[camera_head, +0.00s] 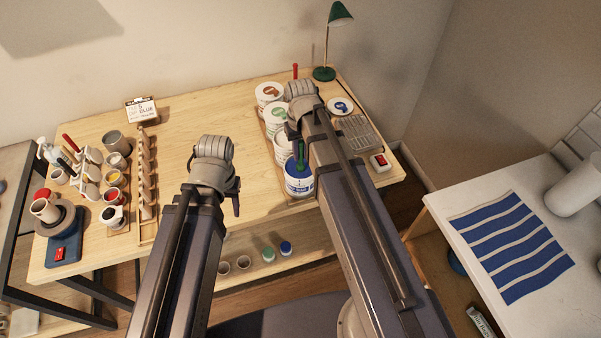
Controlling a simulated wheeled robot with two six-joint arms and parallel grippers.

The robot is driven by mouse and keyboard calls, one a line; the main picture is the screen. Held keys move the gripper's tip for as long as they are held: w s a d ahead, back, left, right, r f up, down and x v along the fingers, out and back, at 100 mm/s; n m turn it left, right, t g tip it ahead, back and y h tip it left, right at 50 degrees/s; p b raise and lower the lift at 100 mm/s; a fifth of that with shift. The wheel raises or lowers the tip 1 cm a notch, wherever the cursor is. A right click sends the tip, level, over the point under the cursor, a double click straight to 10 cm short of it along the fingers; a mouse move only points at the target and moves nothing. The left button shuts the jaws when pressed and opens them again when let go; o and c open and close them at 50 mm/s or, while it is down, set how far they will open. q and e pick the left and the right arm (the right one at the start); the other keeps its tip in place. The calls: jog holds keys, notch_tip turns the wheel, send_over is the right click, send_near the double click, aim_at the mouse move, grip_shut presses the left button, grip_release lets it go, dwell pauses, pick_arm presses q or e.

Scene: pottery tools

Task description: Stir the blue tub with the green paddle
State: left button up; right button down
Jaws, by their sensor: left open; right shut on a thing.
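The blue tub (299,187), white with a blue label, stands at the front of the tub group on the wooden table. The green paddle (301,150) stands upright in it, its lower end hidden inside the tub. My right gripper (296,128) is over the tub, shut on the upper part of the green paddle; the arm hides much of the grip. My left gripper (213,172) is open and empty over the middle of the table, its fingertips mostly hidden by its own wrist.
Other white tubs (268,93) stand behind the blue tub, one with a red handle (295,71). A lid (340,106), a wire rack (357,133), a red switch (380,162) and a green lamp (340,14) are nearby. Cups (116,142) and a wooden rack (146,185) fill the left.

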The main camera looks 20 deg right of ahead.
jog(key=shift+r+p, duration=5.65)
jog(key=shift+r, duration=0.2)
